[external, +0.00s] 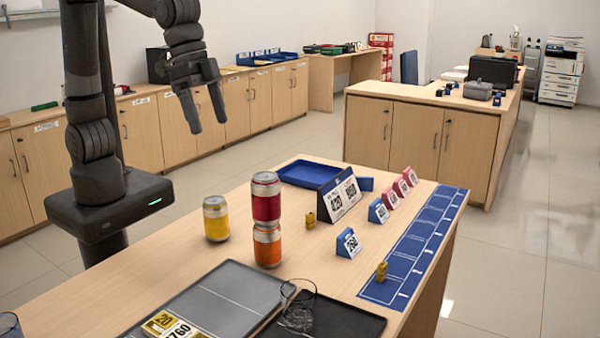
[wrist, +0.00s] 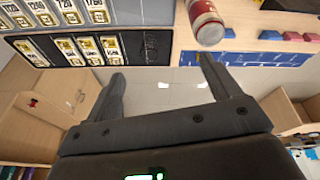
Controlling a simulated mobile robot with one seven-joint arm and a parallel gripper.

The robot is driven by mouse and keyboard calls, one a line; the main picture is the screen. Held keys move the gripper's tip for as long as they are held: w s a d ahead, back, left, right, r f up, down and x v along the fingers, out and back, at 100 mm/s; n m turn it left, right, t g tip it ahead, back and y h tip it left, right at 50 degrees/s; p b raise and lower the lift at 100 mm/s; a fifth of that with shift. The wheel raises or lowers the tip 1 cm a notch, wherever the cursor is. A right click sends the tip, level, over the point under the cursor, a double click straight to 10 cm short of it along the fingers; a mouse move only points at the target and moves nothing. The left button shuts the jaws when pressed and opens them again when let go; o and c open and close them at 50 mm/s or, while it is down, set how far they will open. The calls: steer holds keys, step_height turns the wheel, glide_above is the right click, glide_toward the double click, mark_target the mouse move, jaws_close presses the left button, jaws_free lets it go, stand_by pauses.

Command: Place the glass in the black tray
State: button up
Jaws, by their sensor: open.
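A clear glass (external: 298,314) shows at the bottom of the external view, at the left end of the black tray (external: 345,322). Its outline overlaps the tray's edge, and I cannot tell whether it stands inside the tray. The black tray also shows in the wrist view (wrist: 120,60), with a faint outline near its right end that may be the glass. A second clear, rounded thing (external: 9,325), perhaps another glass, is cut off at the left edge. My gripper (external: 208,126) is open and empty, raised beyond the counter's far left side, away from the glass.
A red can (external: 266,203) stands on an orange can (external: 267,246), with a yellow can (external: 216,220) to their left. A grey tray (external: 225,290) with number cards adjoins the black tray. A blue tray (external: 312,172), number signs and a blue mat (external: 412,250) lie farther along.

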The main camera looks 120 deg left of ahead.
steer(key=s+a+f+m+t, duration=0.1)
steer(key=s+a+m+t, duration=0.1)
steer(key=s, duration=2.4)
steer(key=shift+f+m, duration=0.2)
steer(key=shift+m, duration=0.3)
stand_by(4.9)
